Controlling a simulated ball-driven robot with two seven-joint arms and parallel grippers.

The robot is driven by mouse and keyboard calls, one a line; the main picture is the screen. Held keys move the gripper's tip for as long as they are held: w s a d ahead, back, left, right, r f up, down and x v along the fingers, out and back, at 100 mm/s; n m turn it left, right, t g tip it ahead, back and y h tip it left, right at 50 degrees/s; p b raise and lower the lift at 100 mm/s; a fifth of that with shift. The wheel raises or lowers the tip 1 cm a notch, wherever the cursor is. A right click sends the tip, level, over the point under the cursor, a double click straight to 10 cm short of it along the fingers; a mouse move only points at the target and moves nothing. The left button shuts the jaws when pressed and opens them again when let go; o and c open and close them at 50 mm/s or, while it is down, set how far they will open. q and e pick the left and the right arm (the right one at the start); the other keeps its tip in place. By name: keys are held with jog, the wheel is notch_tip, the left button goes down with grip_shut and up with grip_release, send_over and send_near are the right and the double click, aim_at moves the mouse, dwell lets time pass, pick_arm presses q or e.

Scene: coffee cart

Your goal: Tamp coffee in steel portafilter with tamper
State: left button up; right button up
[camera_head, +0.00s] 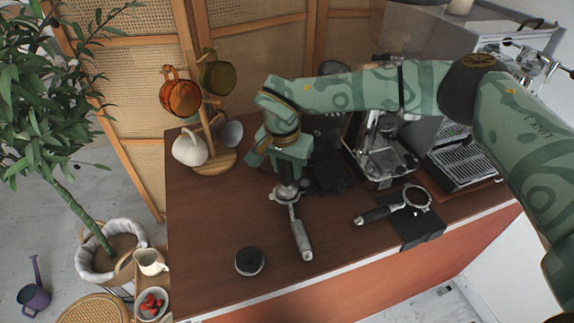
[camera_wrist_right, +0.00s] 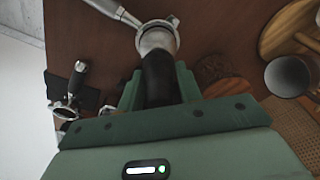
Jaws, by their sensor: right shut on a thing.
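The steel portafilter (camera_head: 302,240) lies on the brown cart top, its metal handle pointing toward the front edge. Part of it also shows at the top of the right wrist view (camera_wrist_right: 110,9). My right gripper (camera_head: 288,182) points down over the portafilter's basket. It is shut on the black handle of the tamper (camera_wrist_right: 158,75), which stands between the fingers in the wrist view. The tamper's steel base is at the basket, and the coffee inside is hidden. I cannot tell how deep the base sits. My left gripper is not in view.
A second portafilter (camera_head: 408,202) with a black handle lies on a dark mat to the right. A black round puck-like tool (camera_head: 249,262) is near the front left. A wooden mug tree (camera_head: 213,160) stands at the back left, with the espresso machine (camera_head: 380,150) at the back right.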

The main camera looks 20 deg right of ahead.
jog(key=shift+f+b, duration=0.3)
jog(key=shift+f, duration=0.45)
dwell(0.6)
jog(key=shift+s+f+p, duration=0.1)
jog(key=shift+p, duration=0.2)
dwell(0.9)
jog(key=shift+f, duration=0.1)
dwell(0.5)
jog(key=shift+r+p, duration=1.3)
jog(key=shift+r, duration=0.2)
jog(key=shift+r+p, duration=2.15)
jog(key=shift+r, duration=0.6)
jog(key=shift+f, duration=0.15)
